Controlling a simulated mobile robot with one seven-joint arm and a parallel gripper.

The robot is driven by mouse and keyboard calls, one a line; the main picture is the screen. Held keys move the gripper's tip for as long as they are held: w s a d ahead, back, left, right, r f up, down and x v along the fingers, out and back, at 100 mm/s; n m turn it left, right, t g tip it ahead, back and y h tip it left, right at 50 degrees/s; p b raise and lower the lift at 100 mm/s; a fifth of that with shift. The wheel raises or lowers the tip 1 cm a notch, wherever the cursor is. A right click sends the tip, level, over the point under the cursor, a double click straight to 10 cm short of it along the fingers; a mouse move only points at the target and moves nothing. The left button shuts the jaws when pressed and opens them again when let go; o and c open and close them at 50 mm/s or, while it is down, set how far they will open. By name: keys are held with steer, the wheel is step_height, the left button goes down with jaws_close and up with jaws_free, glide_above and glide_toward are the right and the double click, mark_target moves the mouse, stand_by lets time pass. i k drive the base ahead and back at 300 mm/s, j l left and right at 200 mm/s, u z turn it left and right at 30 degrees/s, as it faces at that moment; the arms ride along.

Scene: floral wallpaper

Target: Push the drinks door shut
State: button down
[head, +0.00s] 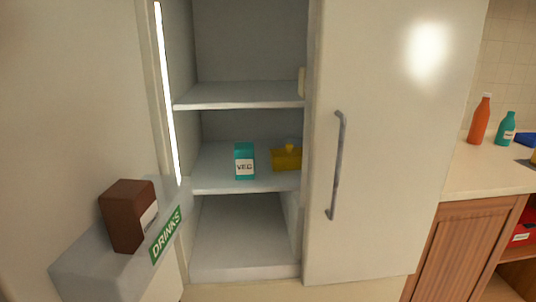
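The drinks door (75,100) stands open at the left of the head view, its inner side facing me. Its grey door rack (85,262) carries a green label (166,236) reading DRINKS. A brown carton (122,215) with a pale label stands in that rack. The fridge interior (250,42) is open to view beside the door. The outer side of the drinks door is hidden. My gripper is not in view.
The right fridge door (390,130) is shut, with a grey vertical handle (337,165). A teal VEG carton (244,160) and a yellow dish (287,158) sit on a shelf. An orange bottle (479,121) and teal bottle (507,129) stand on the right counter (475,176).

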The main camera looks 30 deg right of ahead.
mark_target(75, 119)
steer(key=j, duration=0.5)
steer(key=i+j, duration=0.1)
steer(key=j, duration=0.45)
steer(key=j+z, duration=0.15)
steer(key=z, duration=1.05)
steer(key=k+l, duration=0.1)
steer(key=l+u, duration=0.05)
steer(key=l, duration=0.05)
